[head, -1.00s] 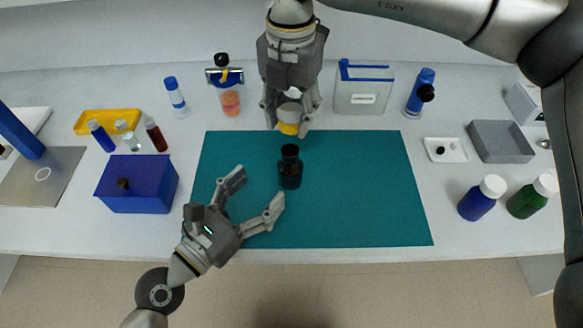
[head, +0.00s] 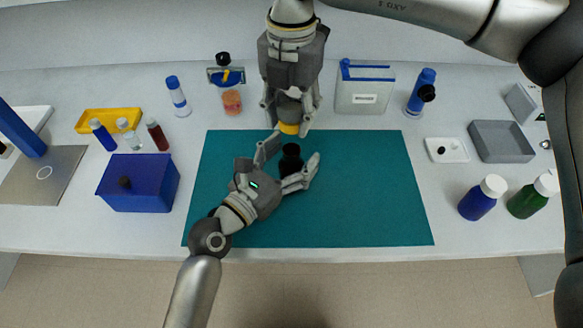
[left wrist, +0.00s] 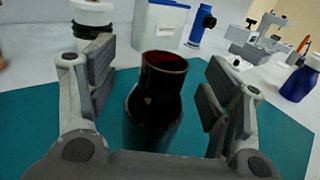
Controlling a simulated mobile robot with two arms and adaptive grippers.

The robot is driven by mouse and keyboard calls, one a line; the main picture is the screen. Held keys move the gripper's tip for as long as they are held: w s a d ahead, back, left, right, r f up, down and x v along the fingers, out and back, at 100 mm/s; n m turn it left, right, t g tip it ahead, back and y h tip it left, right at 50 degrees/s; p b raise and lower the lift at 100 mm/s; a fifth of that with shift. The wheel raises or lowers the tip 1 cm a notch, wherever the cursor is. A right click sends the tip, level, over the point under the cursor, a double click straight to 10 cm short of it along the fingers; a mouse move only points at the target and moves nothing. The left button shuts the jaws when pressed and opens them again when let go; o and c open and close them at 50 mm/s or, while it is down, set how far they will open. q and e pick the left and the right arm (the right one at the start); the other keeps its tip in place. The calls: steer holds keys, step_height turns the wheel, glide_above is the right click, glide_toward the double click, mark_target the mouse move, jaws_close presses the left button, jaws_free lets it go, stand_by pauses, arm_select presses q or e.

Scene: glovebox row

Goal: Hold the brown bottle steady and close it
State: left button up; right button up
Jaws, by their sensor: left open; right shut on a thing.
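The brown bottle (head: 291,160) stands upright on the teal mat (head: 370,200). The left wrist view shows the bottle (left wrist: 155,105) with an open, uncapped mouth and dark reddish-brown glass. My left gripper (head: 294,152) is open, with one finger on each side of the bottle. In the left wrist view, a gap shows between the bottle and each finger. My right gripper (head: 289,118) points down just behind and above the bottle. It is shut on a small yellow-edged piece (head: 289,129), which looks like a cap; the fingers partly hide it.
A blue box (head: 140,185) stands left of the mat. A blue-lidded container (head: 363,90) and a blue bottle (head: 420,92) stand behind it. A grey tray (head: 500,142) and two white-capped bottles, one blue (head: 477,204) and one green (head: 525,203), are at right. Most of the mat is clear.

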mark_target(291, 133)
arm_select(q)
steer(key=c, duration=1.5)
steer(key=shift+c, duration=0.3)
arm_select(e)
steer(key=shift+f, duration=2.5)
steer(key=shift+f, duration=0.9)
arm_select(q)
steer(key=shift+s, duration=0.1)
arm_select(e)
steer(key=shift+s+f, duration=0.1)
steer(key=shift+f, duration=0.2)
